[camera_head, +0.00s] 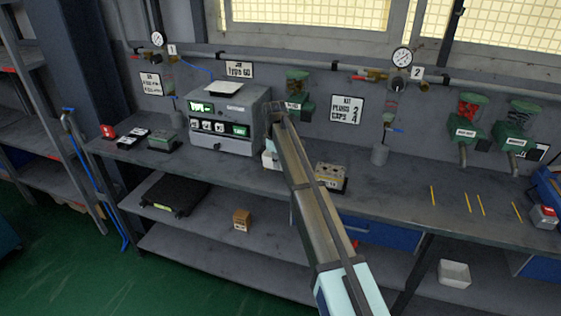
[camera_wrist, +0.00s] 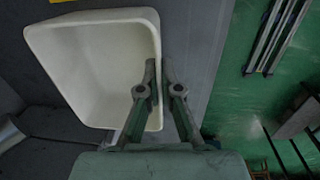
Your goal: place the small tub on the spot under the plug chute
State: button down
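The small tub (camera_wrist: 95,65) is white with rounded corners and looks empty in the wrist view. My gripper (camera_wrist: 159,70) is at its right wall, with one finger inside and the other outside, closed together on the rim. In the head view, my arm hides the gripper; a whitish item (camera_head: 269,158) shows beside the arm on the bench and may be this tub. Green dispensers with spouts hang on the wall: one (camera_head: 464,132) with red contents, one (camera_head: 517,138) with dark contents, and one (camera_head: 292,105) behind my arm. Their labels are too small to read.
A grey machine (camera_head: 228,122) stands left of my arm, and a block with brown parts (camera_head: 331,178) right of it. Yellow strips (camera_head: 433,196) mark clear bench (camera_head: 395,190) at the right. Another white tub (camera_head: 454,273) is on the lower shelf.

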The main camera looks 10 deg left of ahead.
jog(key=shift+w+d+p, duration=0.15)
jog(key=shift+w, duration=0.6)
jog(key=shift+w+d+p, duration=0.15)
jog(key=shift+w, duration=0.6)
jog(key=f+p, duration=0.1)
jog(key=w+f+p, duration=0.1)
jog(key=f, duration=0.1)
jog(key=shift+d, duration=0.15)
jog(key=shift+f, duration=0.25)
jog(key=shift+f, duration=0.15)
jog(key=c, duration=1.3)
grip_release()
jog(key=r+b, duration=0.1)
jog(key=r, duration=0.3)
jog(key=r+b, duration=0.1)
jog(key=r, duration=0.3)
jog(key=s+r+b, duration=0.1)
jog(key=r, duration=0.3)
jog(key=shift+r, duration=0.15)
